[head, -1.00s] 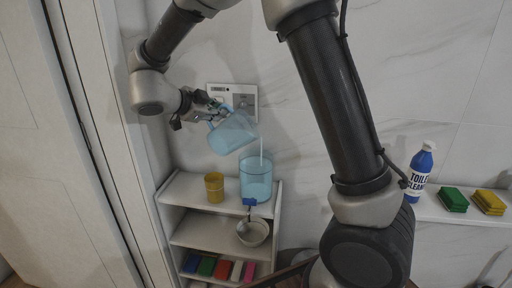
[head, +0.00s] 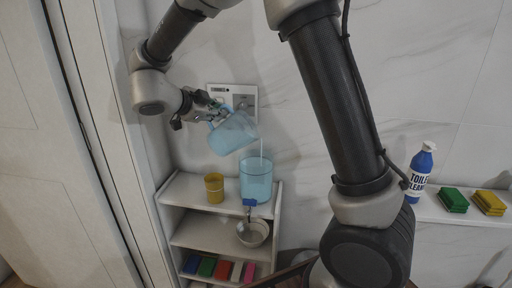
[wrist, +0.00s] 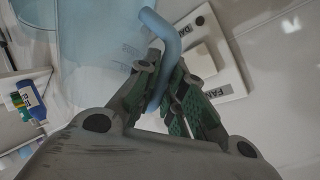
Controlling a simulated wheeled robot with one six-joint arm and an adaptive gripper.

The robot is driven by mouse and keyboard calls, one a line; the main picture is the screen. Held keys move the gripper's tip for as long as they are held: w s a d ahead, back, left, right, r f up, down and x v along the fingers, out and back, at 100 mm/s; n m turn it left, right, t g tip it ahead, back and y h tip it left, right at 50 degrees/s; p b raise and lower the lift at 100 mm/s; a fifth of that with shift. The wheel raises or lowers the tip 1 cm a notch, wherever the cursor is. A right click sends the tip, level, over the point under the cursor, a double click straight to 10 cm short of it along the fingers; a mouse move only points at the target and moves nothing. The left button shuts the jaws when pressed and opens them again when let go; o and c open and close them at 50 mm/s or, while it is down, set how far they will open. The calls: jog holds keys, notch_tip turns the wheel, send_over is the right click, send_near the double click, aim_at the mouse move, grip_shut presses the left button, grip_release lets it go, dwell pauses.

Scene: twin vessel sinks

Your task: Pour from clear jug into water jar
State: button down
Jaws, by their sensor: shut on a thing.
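The clear jug (head: 232,134), bluish and see-through, is tilted with its mouth down to the right, above the shelf unit. My gripper (head: 207,107) is shut on its handle; in the wrist view my gripper (wrist: 166,100) closes around the blue handle (wrist: 165,40). The water jar (head: 256,182), a clear blue cylinder with a blue tap at its lower front, stands upright on the top shelf. A thin pale stream runs from the jug's lip down into the jar. The jug is above the jar and apart from it.
A yellow cup (head: 214,188) stands left of the jar on the top shelf (head: 182,190). A metal bowl (head: 252,232) is below the tap. A wall panel (head: 243,97) is behind the jug. Cleaner bottle (head: 420,172) and sponges (head: 454,199) sit on the right ledge.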

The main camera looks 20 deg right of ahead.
dwell(0.6)
jog(key=shift+n+h, duration=0.8)
jog(key=r, duration=0.2)
jog(key=a+r, duration=0.1)
jog(key=r, duration=0.1)
jog(key=w+r, duration=0.1)
jog(key=r, duration=0.1)
jog(key=shift+a+r, duration=0.3)
jog(key=shift+a, duration=0.05)
jog(key=shift+s+d+r+g, duration=0.1)
jog(key=shift+s+d+g, duration=0.1)
jog(key=shift+g, duration=0.1)
jog(key=shift+w+a+f, duration=0.15)
jog(key=shift+w+f, duration=0.1)
jog(key=shift+f, duration=0.05)
jog(key=shift+a+n+h+p, duration=0.15)
jog(key=shift+n+h+p, duration=0.15)
jog(key=shift+p, duration=0.2)
jog(key=shift+w+a+f+n+h+p, duration=0.25)
jog(key=shift+a+f+n+h+p, duration=0.1)
jog(key=shift+f+n+h+p, duration=0.5)
jog(key=shift+r+n+h+p, duration=0.25)
jog(key=shift+r+n+p, duration=0.05)
jog(key=shift+n, duration=0.15)
jog(key=shift+s+d+r+n+t+h+p, duration=0.1)
jog(key=shift+d+r+n+t+h+p, duration=0.1)
jog(key=shift+r+n+h+p, duration=0.55)
jog(key=shift+d+r+n+t+y, duration=0.1)
jog(key=shift+r+n+t, duration=0.2)
jog(key=shift+r, duration=0.85)
